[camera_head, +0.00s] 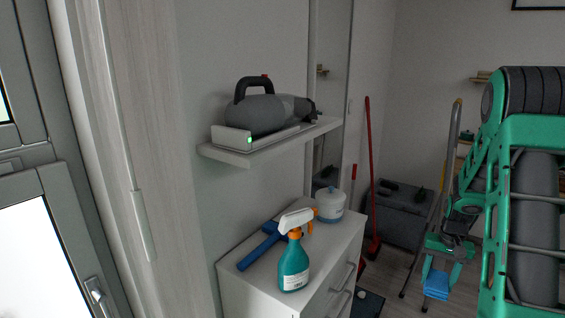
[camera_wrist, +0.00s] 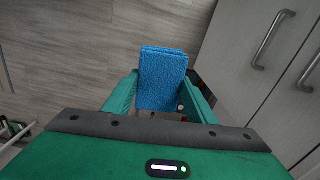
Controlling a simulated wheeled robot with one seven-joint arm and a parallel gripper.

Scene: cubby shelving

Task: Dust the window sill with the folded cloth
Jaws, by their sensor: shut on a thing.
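The folded cloth (camera_wrist: 162,78) is bright blue with a rough terry surface. My gripper (camera_wrist: 160,98) is shut on it, with one green finger on either side of the cloth in the wrist view. In the head view the cloth (camera_head: 436,284) hangs below my gripper (camera_head: 443,268), out in the open to the right of the drawer cabinet and touching nothing else that I can see. A window (camera_head: 50,230) with a grey frame and a handle stands at the left edge of the head view. Its sill is not in view.
A white drawer cabinet (camera_head: 310,283) bears a teal spray bottle (camera_head: 294,264), a blue tool (camera_head: 259,252) and a white container (camera_head: 330,204). Above, a wall shelf (camera_head: 225,155) holds a handheld vacuum (camera_head: 255,115). A red-handled broom (camera_head: 369,150), a grey box (camera_head: 398,210) and a stepladder (camera_head: 445,160) stand behind.

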